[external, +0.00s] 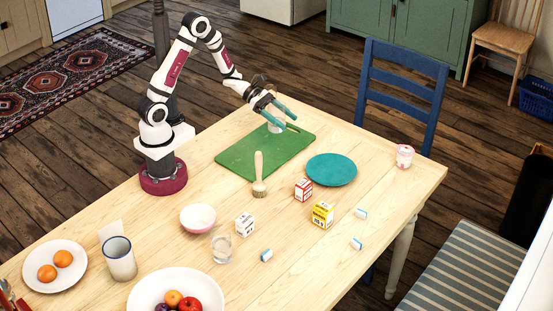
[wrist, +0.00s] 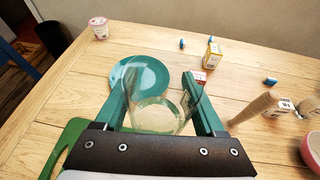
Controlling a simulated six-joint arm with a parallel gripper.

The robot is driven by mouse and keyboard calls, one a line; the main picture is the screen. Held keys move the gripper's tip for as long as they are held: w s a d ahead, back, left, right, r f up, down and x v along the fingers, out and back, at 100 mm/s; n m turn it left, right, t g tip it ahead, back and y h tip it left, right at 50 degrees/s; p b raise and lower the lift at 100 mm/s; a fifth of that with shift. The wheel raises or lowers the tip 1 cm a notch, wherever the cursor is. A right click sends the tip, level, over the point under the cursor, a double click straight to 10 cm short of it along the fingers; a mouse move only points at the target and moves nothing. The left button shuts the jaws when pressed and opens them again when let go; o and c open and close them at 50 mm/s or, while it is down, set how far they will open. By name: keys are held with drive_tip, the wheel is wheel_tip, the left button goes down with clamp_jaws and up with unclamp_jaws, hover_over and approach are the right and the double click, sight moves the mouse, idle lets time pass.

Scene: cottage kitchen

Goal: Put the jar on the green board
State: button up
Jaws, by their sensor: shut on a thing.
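The clear glass jar (wrist: 157,115) is between the two green fingers of my gripper (wrist: 161,76) in the wrist view, and the fingers are shut on it. In the external view my gripper (external: 290,122) is over the far end of the green board (external: 262,154), with the jar (external: 275,126) partly hidden behind the fingers. The jar looks upright and low over the board; I cannot tell whether its base touches it. The green board lies flat on the table and also shows at the lower left of the wrist view (wrist: 64,143).
Small boxes (external: 323,213), a pink bowl (external: 198,218) and a drinking glass (external: 222,248) stand nearer the camera. Much of the board is bare.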

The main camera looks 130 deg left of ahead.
drive_tip(key=n+y, duration=0.2)
hover_over(274, 149)
wheel_tip(274, 149, down, 4)
drive_tip(key=f, duration=0.1)
wheel_tip(274, 149, down, 8)
drive_tip(key=shift+s+r, duration=0.1)
drive_tip(key=shift+r, duration=0.05)
drive_tip(key=o, duration=1.5)
drive_tip(key=v, duration=1.2)
drive_tip(key=shift+r, duration=0.2)
